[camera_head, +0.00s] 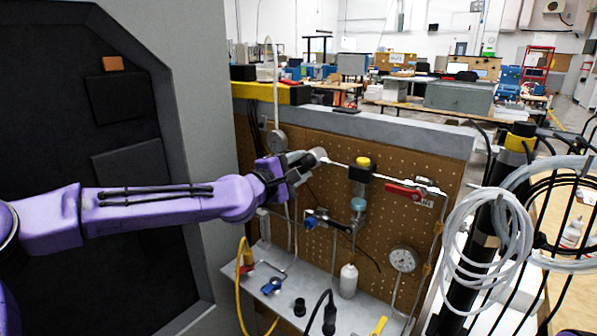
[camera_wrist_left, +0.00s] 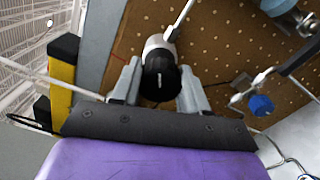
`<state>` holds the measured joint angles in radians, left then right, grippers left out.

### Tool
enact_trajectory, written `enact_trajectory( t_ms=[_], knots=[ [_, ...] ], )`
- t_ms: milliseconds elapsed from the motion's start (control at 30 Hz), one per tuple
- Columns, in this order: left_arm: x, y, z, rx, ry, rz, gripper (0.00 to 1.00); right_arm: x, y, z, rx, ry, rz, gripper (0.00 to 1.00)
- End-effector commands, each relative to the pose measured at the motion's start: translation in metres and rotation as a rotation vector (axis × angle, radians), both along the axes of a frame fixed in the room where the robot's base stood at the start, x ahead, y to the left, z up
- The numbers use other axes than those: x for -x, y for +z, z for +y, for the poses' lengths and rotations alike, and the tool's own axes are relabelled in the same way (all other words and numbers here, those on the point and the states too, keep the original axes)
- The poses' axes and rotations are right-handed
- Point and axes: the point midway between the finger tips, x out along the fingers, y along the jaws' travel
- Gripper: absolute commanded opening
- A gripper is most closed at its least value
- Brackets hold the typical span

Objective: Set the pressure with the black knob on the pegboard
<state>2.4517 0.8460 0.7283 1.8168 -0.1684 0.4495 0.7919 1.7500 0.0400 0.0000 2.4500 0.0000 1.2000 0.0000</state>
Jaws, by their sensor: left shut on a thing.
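The brown pegboard (camera_head: 330,225) stands upright in the middle of the head view, with pipes and fittings on it. My left gripper (camera_head: 312,158) reaches in from the left to its upper part. In the left wrist view the black knob (camera_wrist_left: 160,82), with a white mark on its face, sits between the two grey fingers of my left gripper (camera_wrist_left: 157,88). The fingers are closed on its sides. A silver body shows behind the knob, with a thin pipe running up from it. In the head view the gripper largely hides the knob. My right gripper is not in view.
A round gauge (camera_head: 403,259), a red valve handle (camera_head: 402,191) and a yellow-topped fitting (camera_head: 361,168) are on the board. A white bottle (camera_head: 348,281) stands on the grey shelf (camera_head: 325,303) below. Coiled white tubing (camera_head: 487,240) hangs at the right.

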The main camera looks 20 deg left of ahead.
Motion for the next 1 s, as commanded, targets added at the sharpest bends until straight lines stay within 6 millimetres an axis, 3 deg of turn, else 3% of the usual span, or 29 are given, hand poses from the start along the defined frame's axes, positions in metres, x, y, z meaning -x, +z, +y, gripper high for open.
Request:
enact_trajectory(
  t_ms=[1000],
  knots=[
    [0.0, -0.003, 0.0, -0.909, -0.001, -0.33, 0.13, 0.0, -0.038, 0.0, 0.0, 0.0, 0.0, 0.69]
  ],
)
